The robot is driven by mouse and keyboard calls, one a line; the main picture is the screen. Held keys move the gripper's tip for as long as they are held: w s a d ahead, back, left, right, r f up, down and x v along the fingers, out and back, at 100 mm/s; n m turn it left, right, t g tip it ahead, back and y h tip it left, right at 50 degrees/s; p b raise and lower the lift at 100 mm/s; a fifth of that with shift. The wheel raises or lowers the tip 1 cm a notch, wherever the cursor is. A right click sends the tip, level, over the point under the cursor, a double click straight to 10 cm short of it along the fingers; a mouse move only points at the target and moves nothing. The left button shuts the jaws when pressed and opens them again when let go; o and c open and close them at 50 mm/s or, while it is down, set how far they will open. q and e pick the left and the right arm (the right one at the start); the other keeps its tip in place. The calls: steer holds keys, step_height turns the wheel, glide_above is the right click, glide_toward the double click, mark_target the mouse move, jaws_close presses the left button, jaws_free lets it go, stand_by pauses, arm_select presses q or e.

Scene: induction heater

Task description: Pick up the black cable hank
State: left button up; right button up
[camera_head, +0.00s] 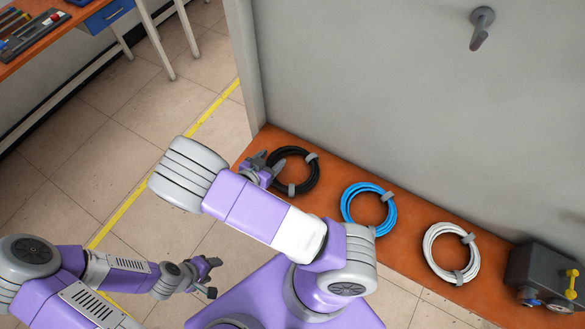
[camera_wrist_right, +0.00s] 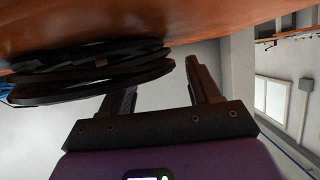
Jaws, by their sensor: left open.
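The black cable hank (camera_head: 313,180) lies as a ring with grey ties at the left end of the orange shelf. My right gripper (camera_head: 269,162) is at the hank's left side, with its fingers apart. In the right wrist view the black cable (camera_wrist_right: 90,75) is close, and its end overlaps the tip of one finger of the right gripper (camera_wrist_right: 165,80); the other finger is clear to the right. I cannot tell whether either finger touches the cable. My left gripper (camera_head: 213,278) is open and empty, low over the floor, away from the hank.
A blue cable hank (camera_head: 347,208) and a white cable hank (camera_head: 429,252) lie along the orange shelf (camera_head: 400,255). A dark grey box (camera_head: 540,270) with a yellow knob stands at its right end. A grey wall (camera_head: 400,110) rises behind. A workbench (camera_head: 65,40) is at upper left. The tiled floor is open.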

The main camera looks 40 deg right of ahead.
jaws_close()
steer(key=shift+r, duration=0.1)
